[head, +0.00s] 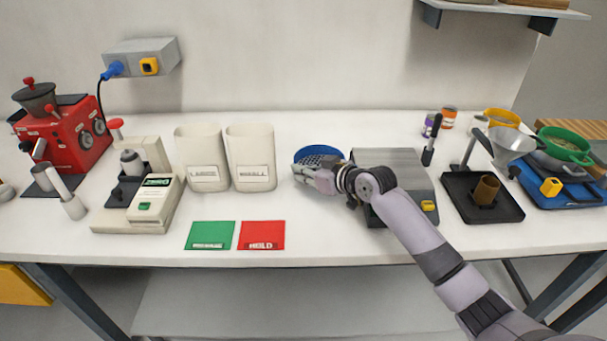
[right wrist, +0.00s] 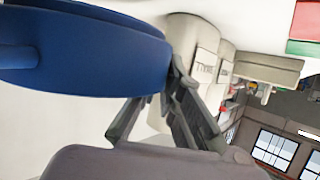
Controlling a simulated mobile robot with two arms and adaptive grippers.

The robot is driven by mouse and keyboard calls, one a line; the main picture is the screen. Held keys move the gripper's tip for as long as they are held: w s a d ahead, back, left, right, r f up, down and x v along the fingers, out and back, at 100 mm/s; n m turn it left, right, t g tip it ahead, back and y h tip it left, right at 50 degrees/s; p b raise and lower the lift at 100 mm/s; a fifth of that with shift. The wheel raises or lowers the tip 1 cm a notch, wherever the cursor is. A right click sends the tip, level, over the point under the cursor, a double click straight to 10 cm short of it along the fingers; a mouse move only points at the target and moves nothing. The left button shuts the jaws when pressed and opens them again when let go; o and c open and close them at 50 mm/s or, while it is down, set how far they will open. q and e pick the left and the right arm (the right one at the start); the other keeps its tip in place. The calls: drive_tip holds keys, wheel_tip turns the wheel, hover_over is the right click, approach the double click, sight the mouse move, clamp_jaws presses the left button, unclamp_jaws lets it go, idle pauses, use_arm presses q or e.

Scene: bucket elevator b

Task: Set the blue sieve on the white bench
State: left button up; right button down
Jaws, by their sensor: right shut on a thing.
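The blue sieve (head: 319,152) is at the middle of the white bench (head: 330,240), behind my right gripper (head: 318,180). It also fills the upper left of the right wrist view (right wrist: 80,45), tilted in that picture. My right gripper is shut on the sieve's rim. In the head view the gripper and wrist cover part of the sieve's front, and I cannot tell whether the sieve touches the bench. My left gripper is not in view.
Two cream bins (head: 252,158) stand left of the sieve. A grey metal box (head: 392,162) is close on its right, behind my arm. Green (head: 210,235) and red (head: 262,235) cards lie in front. A black tray (head: 483,205) stands further right. The bench between cards and grey box is clear.

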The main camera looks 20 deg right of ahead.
drive_tip(key=shift+f, duration=0.6)
drive_tip(key=shift+f, duration=0.25)
drive_tip(key=c, duration=1.8)
unclamp_jaws()
drive_tip(key=shift+o, duration=0.2)
drive_tip(key=shift+r, duration=0.1)
drive_tip(key=shift+r, duration=0.2)
drive_tip(key=shift+s+d, duration=0.2)
drive_tip(key=shift+s, duration=0.05)
drive_tip(key=b+v, duration=0.1)
drive_tip(key=v, duration=1)
drive_tip(key=shift+s, duration=0.2)
